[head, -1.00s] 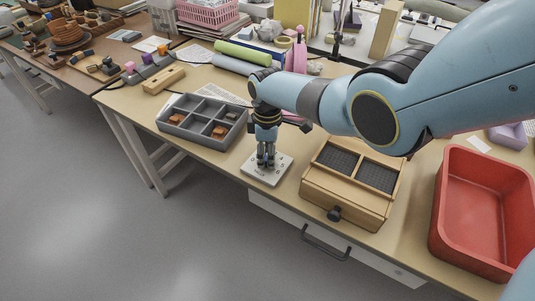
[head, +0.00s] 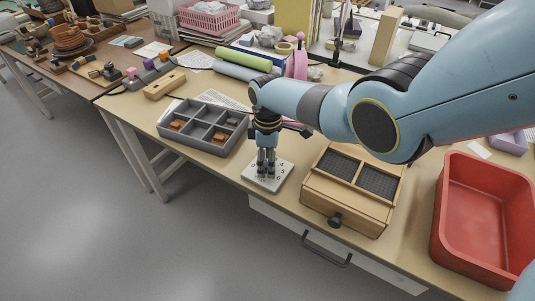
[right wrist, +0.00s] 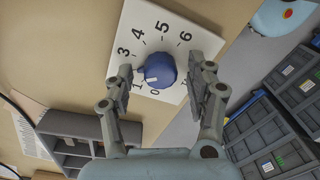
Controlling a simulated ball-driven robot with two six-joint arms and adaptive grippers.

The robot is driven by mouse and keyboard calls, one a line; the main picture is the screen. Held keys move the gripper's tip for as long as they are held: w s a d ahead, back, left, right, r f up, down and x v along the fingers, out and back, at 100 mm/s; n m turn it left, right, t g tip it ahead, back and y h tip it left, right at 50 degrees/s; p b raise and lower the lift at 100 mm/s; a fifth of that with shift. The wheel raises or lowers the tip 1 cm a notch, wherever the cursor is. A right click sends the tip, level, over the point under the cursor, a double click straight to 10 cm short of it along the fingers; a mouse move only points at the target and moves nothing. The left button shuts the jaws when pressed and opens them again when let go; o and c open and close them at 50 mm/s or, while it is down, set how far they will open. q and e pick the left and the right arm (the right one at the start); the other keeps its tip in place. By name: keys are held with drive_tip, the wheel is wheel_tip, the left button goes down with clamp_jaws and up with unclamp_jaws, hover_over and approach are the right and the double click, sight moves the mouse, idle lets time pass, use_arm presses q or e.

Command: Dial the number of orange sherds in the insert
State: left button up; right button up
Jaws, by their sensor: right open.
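The dial is a white plate (head: 281,178) on the table with a blue knob (right wrist: 160,70) and printed numbers around it. The knob's white mark is on its left side, near the 1; the spot for the 2 is hidden by a finger. My right gripper (right wrist: 166,75) is open, pointing down, with a finger on either side of the knob and gaps beside it. It also shows over the plate in the head view (head: 266,171). The grey insert (head: 188,146) has several compartments; orange sherds (head: 178,124) lie in at least two, small and partly hard to tell. My left gripper is out of view.
A wooden box (head: 318,196) with dark mesh wells and a black knob stands right of the dial. A red bin (head: 447,240) is further right. A wooden block (head: 164,84) and a green roll (head: 243,58) lie behind the insert.

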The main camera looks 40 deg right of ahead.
wheel_tip(320, 180, up, 12)
drive_tip(key=shift+w, duration=0.15)
idle(0.3)
drive_tip(key=shift+d, duration=0.1)
idle(0.3)
